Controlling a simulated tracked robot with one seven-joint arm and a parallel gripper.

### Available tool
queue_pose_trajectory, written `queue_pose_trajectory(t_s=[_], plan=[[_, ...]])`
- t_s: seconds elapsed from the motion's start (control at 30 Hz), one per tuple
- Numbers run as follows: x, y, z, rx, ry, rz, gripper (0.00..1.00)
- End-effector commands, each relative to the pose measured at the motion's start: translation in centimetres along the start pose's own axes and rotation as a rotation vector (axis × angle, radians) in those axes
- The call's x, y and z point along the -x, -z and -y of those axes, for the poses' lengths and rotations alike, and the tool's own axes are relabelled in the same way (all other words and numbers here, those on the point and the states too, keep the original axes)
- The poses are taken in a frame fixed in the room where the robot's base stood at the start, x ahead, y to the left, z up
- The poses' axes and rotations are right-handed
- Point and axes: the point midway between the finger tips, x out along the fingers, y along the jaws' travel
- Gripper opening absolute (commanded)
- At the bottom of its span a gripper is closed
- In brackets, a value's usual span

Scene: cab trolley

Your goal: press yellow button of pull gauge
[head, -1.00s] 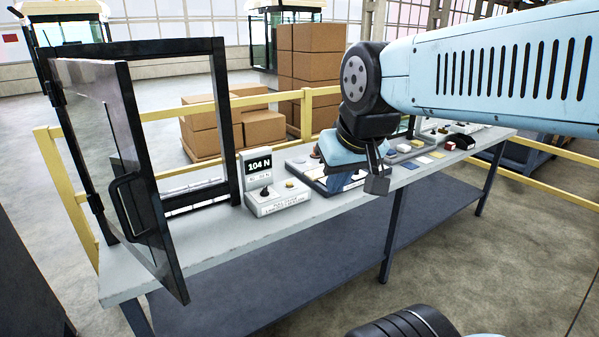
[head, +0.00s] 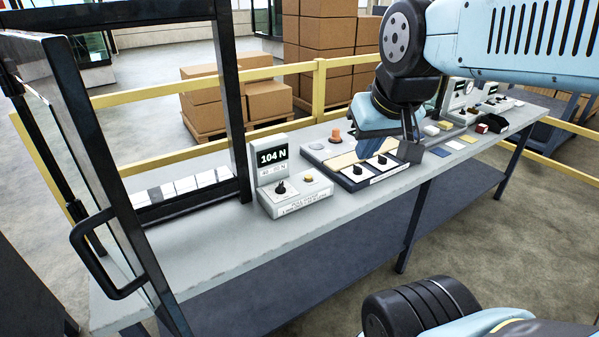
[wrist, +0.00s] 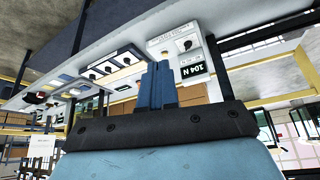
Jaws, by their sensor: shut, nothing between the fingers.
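The pull gauge (head: 300,198) is a pale box on the bench with an upright display reading 104 N. A black knob (head: 280,188) and a small yellow button (head: 306,178) sit on its top. My gripper (head: 413,137) is shut and empty, in the air to the right of the gauge and apart from it. In the wrist view, upside down, the shut fingers (wrist: 158,85) point toward the bench, and the gauge (wrist: 180,45) lies just beyond them.
The bench (head: 225,250) has free surface in front of the gauge. A black-framed door (head: 95,170) with a handle stands open at left. A panel with knobs (head: 362,172) lies right of the gauge. A yellow railing (head: 285,70) and stacked boxes (head: 318,40) are behind.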

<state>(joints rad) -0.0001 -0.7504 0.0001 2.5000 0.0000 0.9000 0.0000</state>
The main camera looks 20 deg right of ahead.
Motion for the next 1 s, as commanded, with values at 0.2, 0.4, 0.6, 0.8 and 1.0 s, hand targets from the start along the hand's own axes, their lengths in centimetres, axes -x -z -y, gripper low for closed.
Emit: queue_pose_trajectory(t_s=[0.2, 0.4, 0.6, 0.8, 1.0], plan=[[-0.4, 1.0, -0.6, 0.012, -0.026, -0.011, 0.00], [-2.8, 5.9, -4.6, 0.102, -0.148, -0.069, 0.00], [-6.3, 12.5, -7.2, 0.264, -0.264, -0.157, 0.00], [-10.7, 18.3, -8.2, 0.459, -0.310, -0.236, 0.00], [-16.1, 22.7, -7.7, 0.672, -0.280, -0.304, 0.00]])
